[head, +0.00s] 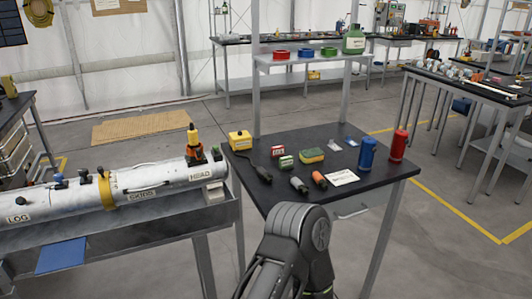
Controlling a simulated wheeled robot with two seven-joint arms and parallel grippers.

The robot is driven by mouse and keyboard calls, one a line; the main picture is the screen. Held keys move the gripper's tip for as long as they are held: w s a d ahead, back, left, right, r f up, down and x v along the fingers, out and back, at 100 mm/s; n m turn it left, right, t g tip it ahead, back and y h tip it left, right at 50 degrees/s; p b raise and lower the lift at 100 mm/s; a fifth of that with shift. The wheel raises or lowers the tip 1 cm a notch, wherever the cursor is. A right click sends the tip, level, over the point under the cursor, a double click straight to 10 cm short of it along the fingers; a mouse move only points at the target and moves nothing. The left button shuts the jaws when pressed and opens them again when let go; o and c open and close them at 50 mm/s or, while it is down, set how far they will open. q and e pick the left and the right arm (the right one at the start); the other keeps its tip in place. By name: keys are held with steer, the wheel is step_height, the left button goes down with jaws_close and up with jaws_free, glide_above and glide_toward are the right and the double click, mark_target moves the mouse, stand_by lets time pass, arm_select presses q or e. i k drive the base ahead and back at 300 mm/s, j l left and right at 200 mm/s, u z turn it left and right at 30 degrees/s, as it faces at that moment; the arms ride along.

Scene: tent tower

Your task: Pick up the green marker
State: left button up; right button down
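I cannot make out a green marker for certain. On the dark table (385,172) lie several small items. A small green and white box (286,162) lies near the middle. A grey cylinder (299,186) and an orange and dark cylinder (319,180) lie near the front edge; their details are too small to tell. One of my dark grey arm links (293,245) rises from the bottom centre in front of the table. No fingertips of either gripper are visible.
A red and white box (278,151), a yellow and green sponge (312,156), a white card (341,178), a blue bottle (367,154) and a red bottle (398,146) share the table. A yellow box (240,140) has a cable. A long white cylinder (150,182) lies at left.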

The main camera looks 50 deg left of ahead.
mark_target(286, 163)
steer(key=i+l+u, duration=0.25)
steer(key=i+u, duration=0.15)
steer(key=i+l+u, duration=0.6)
steer(key=l+u, duration=0.2)
steer(key=i+l+u, duration=0.2)
steer(key=l+u, duration=0.2)
steer(key=l, duration=0.2)
